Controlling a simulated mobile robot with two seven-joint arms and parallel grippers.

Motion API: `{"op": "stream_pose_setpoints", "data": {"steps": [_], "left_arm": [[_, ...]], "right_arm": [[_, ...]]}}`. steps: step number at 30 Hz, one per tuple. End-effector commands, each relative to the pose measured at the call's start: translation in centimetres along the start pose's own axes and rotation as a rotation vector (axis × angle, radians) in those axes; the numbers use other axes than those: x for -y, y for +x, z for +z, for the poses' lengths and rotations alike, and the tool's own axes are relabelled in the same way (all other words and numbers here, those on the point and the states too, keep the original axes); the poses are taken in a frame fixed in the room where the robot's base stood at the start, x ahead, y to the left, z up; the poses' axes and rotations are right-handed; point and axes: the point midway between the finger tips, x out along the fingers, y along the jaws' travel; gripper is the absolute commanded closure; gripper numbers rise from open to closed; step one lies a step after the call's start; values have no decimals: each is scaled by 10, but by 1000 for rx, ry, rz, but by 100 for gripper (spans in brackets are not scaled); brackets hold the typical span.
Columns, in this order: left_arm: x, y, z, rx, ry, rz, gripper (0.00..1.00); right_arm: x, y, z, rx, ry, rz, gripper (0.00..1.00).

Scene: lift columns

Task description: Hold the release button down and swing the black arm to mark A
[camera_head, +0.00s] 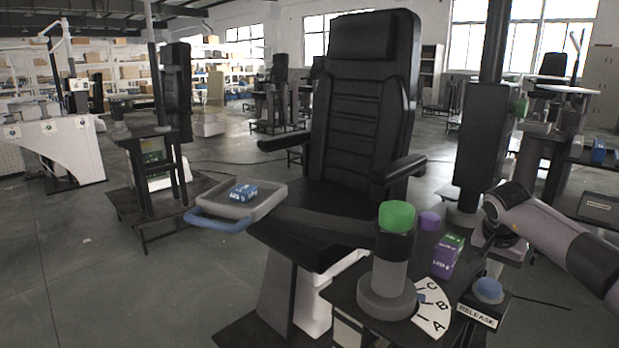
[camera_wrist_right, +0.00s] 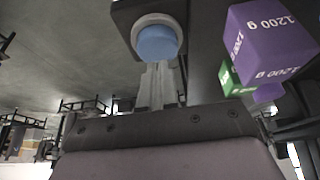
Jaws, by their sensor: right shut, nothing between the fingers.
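The blue release button (camera_head: 488,289) sits on a dark box labelled RELEASE at the lower right. The button also shows in the right wrist view (camera_wrist_right: 157,43). My right gripper (camera_head: 494,268) is shut and empty, just above the button; its fingertips (camera_wrist_right: 158,68) appear at the button's edge, and I cannot tell whether they touch. The black arm (camera_head: 325,224) runs left from the grey post with a green cap (camera_head: 397,218) to a tray (camera_head: 250,207) with a blue handle. The white scale (camera_head: 432,310) shows C, B and A; a small blue pointer lies near B and C. My left gripper is not in view.
A blue box (camera_head: 243,193) lies on the tray. The black chair (camera_head: 362,110) stands behind the arm. Floor at left front is clear.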

Motion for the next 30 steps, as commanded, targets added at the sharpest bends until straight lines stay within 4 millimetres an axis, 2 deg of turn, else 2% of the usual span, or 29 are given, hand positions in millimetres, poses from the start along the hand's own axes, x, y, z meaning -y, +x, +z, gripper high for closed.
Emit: {"op": "stream_pose_setpoints", "data": {"steps": [15, 30], "left_arm": [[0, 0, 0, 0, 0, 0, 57], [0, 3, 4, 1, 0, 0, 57]], "right_arm": [[0, 1, 0, 0, 0, 0, 100], [0, 10, 4, 0, 0, 0, 100]]}}
